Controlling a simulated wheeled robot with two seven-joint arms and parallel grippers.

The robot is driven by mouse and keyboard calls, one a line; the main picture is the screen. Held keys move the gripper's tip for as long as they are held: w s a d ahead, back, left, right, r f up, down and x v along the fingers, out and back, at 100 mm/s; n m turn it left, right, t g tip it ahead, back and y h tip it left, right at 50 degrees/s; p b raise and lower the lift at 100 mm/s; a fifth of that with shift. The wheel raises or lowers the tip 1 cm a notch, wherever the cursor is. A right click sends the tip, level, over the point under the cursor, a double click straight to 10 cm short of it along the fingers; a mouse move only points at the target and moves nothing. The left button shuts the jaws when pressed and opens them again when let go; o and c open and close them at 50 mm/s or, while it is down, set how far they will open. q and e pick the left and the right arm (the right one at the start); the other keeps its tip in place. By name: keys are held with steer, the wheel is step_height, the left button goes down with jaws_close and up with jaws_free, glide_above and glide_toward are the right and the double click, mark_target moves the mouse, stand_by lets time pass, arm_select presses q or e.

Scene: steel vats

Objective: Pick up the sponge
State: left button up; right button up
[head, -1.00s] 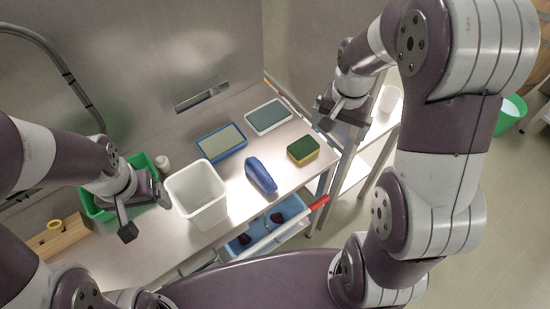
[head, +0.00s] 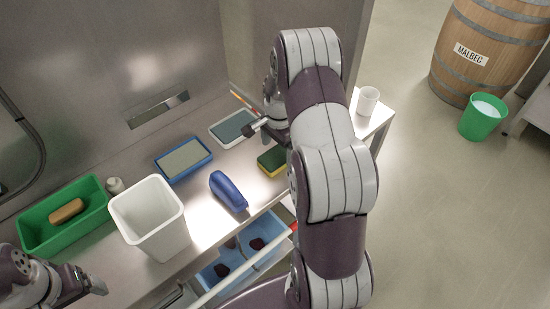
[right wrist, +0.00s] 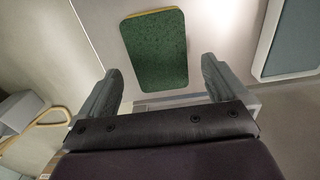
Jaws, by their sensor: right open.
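The sponge (head: 272,161), green on top and yellow below, lies on the steel counter beside my right arm in the head view. In the right wrist view the green face of the sponge (right wrist: 156,48) shows ahead of the fingers. My right gripper (right wrist: 163,88) is open and empty, with the sponge beyond its fingertips and apart from them. In the head view my right gripper (head: 256,128) is over the counter near the sponge, partly hidden by the arm. My left gripper (head: 92,288) is at the lower left; its jaw state is unclear.
A blue object (head: 228,191) lies left of the sponge. Behind are a blue-framed tray (head: 160,166) and a white-framed tray (head: 216,131). A white bin (head: 160,232) and a green tray (head: 32,240) stand to the left. A white cup (head: 367,101) stands at right.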

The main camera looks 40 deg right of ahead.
step_height(320, 180, down, 2)
steer(key=shift+f, duration=0.2)
steer(key=c, duration=1.1)
steer(key=shift+r, duration=0.1)
steer(key=shift+r, duration=0.6)
step_height(320, 180, up, 3)
steer(key=shift+b, duration=0.4)
steer(key=s+d+r, duration=0.1)
steer(key=s+r, duration=0.2)
steer(key=s, duration=0.2)
steer(key=s+d+r+b, duration=0.1)
steer(key=s+d+r, duration=0.1)
steer(key=s, duration=0.4)
steer(key=shift+s+r, duration=0.15)
steer(key=shift+r, duration=0.75)
